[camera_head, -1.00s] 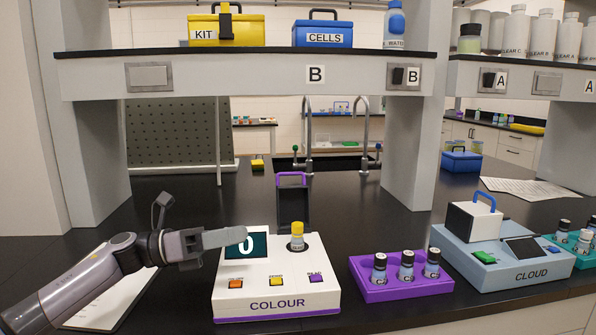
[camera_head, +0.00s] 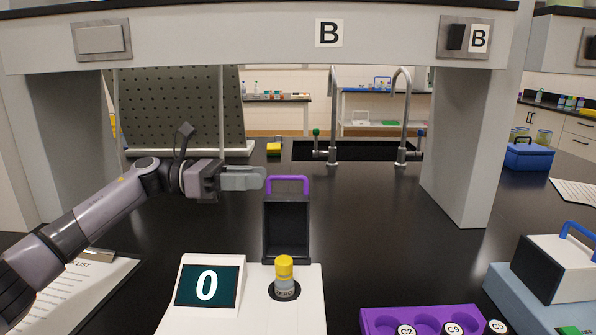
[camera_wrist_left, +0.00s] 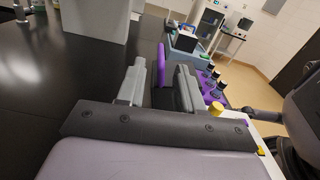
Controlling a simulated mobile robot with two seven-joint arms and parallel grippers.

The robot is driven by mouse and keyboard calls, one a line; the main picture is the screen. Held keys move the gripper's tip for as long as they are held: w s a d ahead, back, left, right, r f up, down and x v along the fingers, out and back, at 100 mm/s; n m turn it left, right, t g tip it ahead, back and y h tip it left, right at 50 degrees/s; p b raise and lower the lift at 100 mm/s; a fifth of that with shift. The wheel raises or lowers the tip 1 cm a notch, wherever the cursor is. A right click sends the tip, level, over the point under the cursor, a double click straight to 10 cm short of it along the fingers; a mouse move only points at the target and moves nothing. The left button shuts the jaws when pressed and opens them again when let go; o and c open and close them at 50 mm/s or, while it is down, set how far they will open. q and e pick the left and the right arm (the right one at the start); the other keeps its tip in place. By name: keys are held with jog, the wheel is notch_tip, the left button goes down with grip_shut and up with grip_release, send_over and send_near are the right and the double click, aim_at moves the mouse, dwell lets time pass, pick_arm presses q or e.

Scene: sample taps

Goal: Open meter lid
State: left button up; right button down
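The white meter (camera_head: 245,312) stands at the bottom of the head view, its display reading 0. A yellow-capped vial (camera_head: 285,280) stands upright in its round well. The meter's dark lid (camera_head: 287,230) stands upright behind the well, swung open, with a purple handle (camera_head: 288,184) on top. My left gripper (camera_head: 262,178) is just left of the handle in the head view. In the left wrist view its fingers (camera_wrist_left: 160,86) are apart, with the purple handle (camera_wrist_left: 161,66) showing in the gap between them; contact cannot be told. My right gripper is not in view.
A purple rack (camera_head: 425,318) with several vials is right of the meter, and a blue-and-white device (camera_head: 555,270) beyond it. A clipboard (camera_head: 95,285) lies under my left arm. A shelf (camera_head: 250,42) spans above.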

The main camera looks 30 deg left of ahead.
aim_at(275, 177)
pick_arm(q)
jog(key=p+x, duration=0.1)
jog(key=x, duration=0.5)
jog(key=shift+d+r+p, duration=0.15)
jog(key=shift+p, duration=0.25)
jog(key=shift+w+d, duration=0.2)
jog(key=shift+d, duration=0.15)
grip_shut()
